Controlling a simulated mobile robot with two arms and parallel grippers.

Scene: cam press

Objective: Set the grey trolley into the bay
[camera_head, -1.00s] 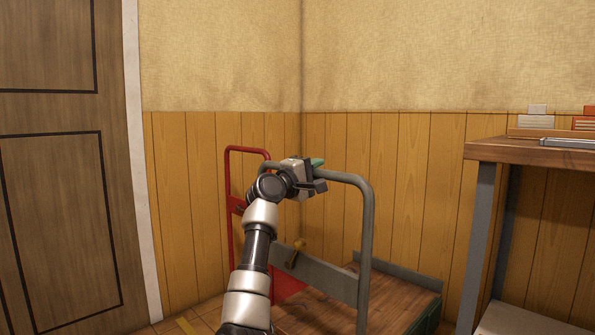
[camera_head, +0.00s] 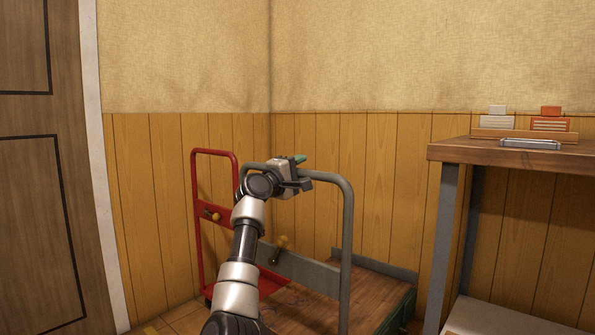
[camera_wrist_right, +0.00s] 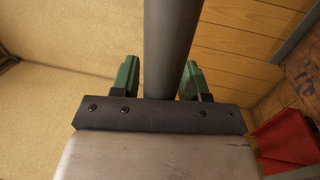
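The grey trolley (camera_head: 346,240) stands in front of the wall corner, with a tall grey tube handle, a grey cross panel with a yellow knob and a wooden deck. My right gripper (camera_head: 304,170) is at the top bar of its handle. In the right wrist view the grey bar (camera_wrist_right: 172,45) runs between the two green fingers of the gripper (camera_wrist_right: 163,80), which sit close on both sides of it. My arm hides part of the handle's left side. I cannot make out the bay clearly. My left gripper is not in view.
A red trolley (camera_head: 197,235) stands just left of the grey one. A workbench (camera_head: 447,155) with small boxes stands at the right. A door (camera_head: 40,170) is at the left.

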